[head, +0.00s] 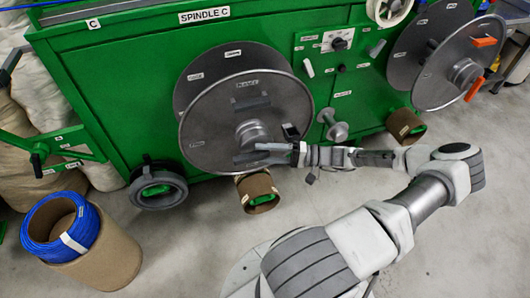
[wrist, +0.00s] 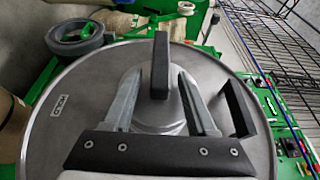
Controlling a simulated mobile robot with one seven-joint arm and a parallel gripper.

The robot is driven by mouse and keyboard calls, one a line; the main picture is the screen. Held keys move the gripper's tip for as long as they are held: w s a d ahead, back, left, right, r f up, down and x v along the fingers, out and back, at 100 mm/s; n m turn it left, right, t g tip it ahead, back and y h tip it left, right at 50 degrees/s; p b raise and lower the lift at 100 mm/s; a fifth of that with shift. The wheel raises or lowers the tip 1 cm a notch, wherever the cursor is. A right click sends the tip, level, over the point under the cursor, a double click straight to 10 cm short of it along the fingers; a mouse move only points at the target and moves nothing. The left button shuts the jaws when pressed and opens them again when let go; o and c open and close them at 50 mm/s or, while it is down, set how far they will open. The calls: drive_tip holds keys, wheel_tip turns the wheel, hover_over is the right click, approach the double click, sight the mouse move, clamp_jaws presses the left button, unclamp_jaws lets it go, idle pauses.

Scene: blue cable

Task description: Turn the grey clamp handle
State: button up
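The dark grey clamp handle (wrist: 160,66) is a short bar on the hub (wrist: 160,115) of the large grey reel. In the wrist view it lies between the two grey fingers of my gripper (wrist: 162,82), with a visible gap on both sides. The fingers are spread apart. In the head view my gripper (head: 262,153) is at the reel's hub (head: 253,132), in front of the disc, and reaches in from the right. There the handle and the fingers overlap and are hard to tell apart. A second dark grip (wrist: 240,106) sits on the disc, right of the fingers.
The reel disc (head: 215,125) is mounted on the green cabinet (head: 100,85) marked Spindle C. A second reel (head: 435,80) is at the right. Blue cable (head: 45,250) sits on a cardboard drum (head: 105,262). A cardboard tube (head: 257,190) lies below the disc. Floor (head: 180,260) is open in front.

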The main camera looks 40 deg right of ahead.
drive_tip(key=shift+d, duration=0.1)
drive_tip(key=p+v, duration=0.2)
drive_tip(key=v, duration=1.5)
drive_tip(key=shift+s, duration=0.25)
drive_tip(key=shift+r, duration=0.1)
